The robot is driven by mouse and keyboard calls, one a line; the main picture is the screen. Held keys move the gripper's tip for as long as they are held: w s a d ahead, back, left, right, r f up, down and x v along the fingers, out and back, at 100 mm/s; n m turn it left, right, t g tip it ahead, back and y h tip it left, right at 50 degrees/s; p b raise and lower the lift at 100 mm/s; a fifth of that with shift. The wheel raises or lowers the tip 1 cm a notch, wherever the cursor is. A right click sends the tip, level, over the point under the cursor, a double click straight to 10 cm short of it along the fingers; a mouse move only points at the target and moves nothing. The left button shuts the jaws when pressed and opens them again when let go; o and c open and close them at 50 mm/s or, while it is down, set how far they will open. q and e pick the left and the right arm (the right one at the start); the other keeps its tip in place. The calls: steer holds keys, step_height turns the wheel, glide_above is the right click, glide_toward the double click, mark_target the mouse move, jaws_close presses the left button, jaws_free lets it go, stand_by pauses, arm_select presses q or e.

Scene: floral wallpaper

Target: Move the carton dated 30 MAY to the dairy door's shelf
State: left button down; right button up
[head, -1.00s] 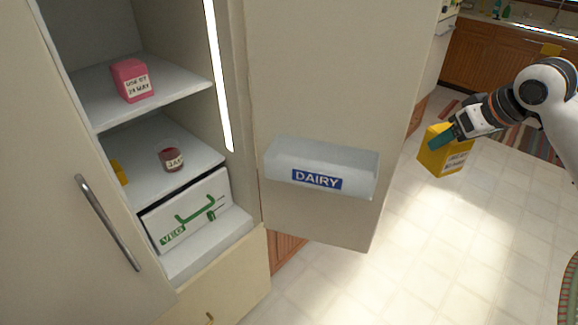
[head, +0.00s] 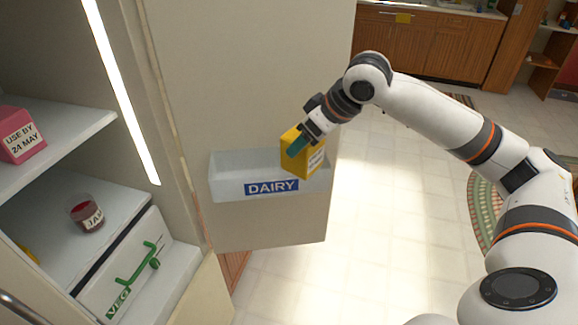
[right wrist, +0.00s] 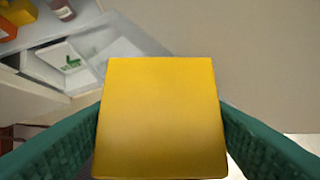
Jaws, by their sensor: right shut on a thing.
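My right gripper (head: 298,146) is shut on a yellow carton (head: 315,160), which also fills the middle of the right wrist view (right wrist: 160,115) between the green fingers. The carton has a white label whose print is too small to read in the head view. It is at the right end of the dairy door's shelf (head: 228,188), a pale bin with a blue DAIRY label on the open fridge door. The carton overlaps the bin's upper rim in the picture; I cannot tell whether it is over, inside or in front of it. My left gripper is not in view.
A pink carton (head: 22,140) labelled USE BY 24 MAY stands on the upper fridge shelf. A jam jar (head: 87,214) is on the shelf below, above a VEG drawer (head: 130,270). The open door (head: 245,70) stands upright behind the bin.

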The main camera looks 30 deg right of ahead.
steer(key=shift+f, duration=2.9)
steer(key=shift+f, duration=0.1)
steer(key=o, duration=1.1)
steer(key=shift+f, duration=0.1)
steer(key=shift+s+r, duration=0.1)
steer(key=shift+r, duration=0.35)
steer(key=b+v, duration=0.1)
steer(key=v, duration=1)
steer(key=shift+s+r, duration=0.15)
steer(key=shift+s, duration=0.05)
